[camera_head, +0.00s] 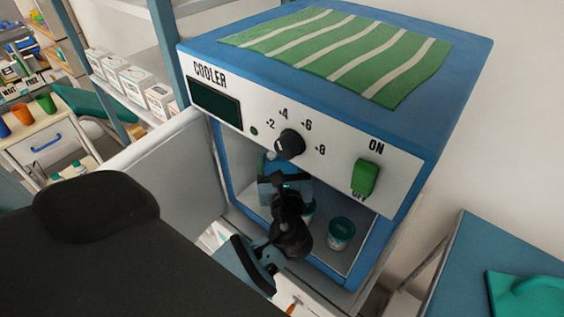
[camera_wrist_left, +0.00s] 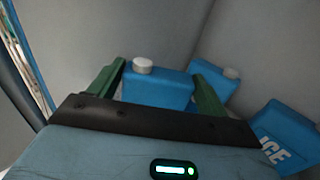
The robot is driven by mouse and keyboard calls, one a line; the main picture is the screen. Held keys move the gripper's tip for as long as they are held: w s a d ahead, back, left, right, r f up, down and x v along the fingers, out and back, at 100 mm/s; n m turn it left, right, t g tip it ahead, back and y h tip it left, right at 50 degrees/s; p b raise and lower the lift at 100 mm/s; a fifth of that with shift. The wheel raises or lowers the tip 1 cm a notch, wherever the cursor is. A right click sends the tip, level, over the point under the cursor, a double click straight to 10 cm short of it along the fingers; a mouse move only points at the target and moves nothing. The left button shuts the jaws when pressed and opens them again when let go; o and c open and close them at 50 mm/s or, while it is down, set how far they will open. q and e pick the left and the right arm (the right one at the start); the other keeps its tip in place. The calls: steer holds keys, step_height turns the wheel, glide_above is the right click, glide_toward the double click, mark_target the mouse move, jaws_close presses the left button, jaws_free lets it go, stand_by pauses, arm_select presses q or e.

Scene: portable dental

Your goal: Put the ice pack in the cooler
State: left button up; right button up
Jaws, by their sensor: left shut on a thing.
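The cooler (camera_head: 400,170) is a blue and white cabinet with its door (camera_head: 165,165) open to the left. My left arm reaches into it, and the hand is inside the opening, with its fingers hidden in the head view. In the left wrist view, the left gripper (camera_wrist_left: 158,73) has its two green fingers shut on a blue ice pack (camera_wrist_left: 158,91) with a white cap, held upright. A second blue pack (camera_wrist_left: 224,84) stands just behind it, and another labelled ICE (camera_wrist_left: 285,138) is at the right. Whether the held pack touches the floor cannot be told. My right gripper is not in view.
A jar with a green lid (camera_head: 341,232) stands on the cooler floor, right of my wrist. A green striped cloth (camera_head: 340,45) lies on top. A blue table (camera_head: 460,270) is at the right, and shelves with white boxes (camera_head: 135,82) are at the left.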

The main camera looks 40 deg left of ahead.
arm_select(q)
steer(key=o, duration=1.7)
steer(key=shift+f, duration=0.1)
steer(key=shift+s, duration=0.1)
steer(key=v, duration=1.2)
